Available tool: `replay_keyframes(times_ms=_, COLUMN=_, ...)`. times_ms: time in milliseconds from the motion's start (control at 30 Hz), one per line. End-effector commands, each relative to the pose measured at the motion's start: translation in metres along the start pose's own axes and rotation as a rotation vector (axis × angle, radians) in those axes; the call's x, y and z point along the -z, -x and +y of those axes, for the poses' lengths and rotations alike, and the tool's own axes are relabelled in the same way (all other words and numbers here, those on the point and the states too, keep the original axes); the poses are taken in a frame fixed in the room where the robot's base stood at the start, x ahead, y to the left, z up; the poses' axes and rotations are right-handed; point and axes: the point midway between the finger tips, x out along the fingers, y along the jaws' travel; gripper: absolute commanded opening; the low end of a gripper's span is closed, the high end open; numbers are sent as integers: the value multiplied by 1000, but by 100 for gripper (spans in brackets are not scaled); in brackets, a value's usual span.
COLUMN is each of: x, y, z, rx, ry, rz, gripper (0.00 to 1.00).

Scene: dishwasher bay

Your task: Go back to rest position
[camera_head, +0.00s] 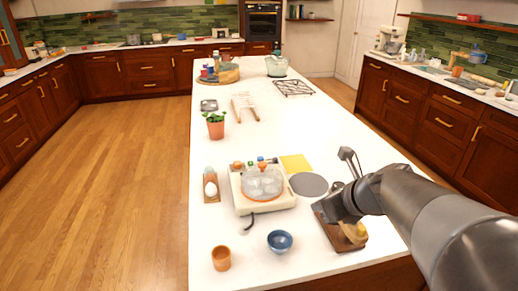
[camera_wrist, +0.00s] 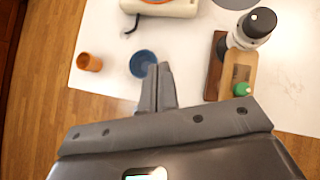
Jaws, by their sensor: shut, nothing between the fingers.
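My gripper (camera_wrist: 157,78) shows in the wrist view with its two fingers together and nothing between them. It is above the white counter (camera_head: 320,125), near the counter's front edge and apart from the things on it. In the head view my arm comes in from the lower right and its end is over the wooden boards (camera_head: 345,240), hiding part of them. The fingertips are hard to make out there.
A blue bowl (camera_head: 280,241) and an orange cup (camera_head: 221,258) stand near the front edge. A white appliance (camera_head: 243,198) is behind them. In the wrist view a black-topped container (camera_wrist: 246,30) stands by the boards. Bare floor (camera_head: 100,190) lies left.

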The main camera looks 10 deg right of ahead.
Motion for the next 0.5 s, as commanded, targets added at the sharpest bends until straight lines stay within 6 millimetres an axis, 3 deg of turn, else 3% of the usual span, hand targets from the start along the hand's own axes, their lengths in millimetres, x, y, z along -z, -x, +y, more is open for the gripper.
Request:
replay_keyframes(times_ms=333, x=0, y=0, z=5, rx=-6, ry=54, rz=8, gripper=0)
replay_keyframes(times_ms=500, x=0, y=3, z=34, rx=-46, ry=424, rz=54, gripper=0)
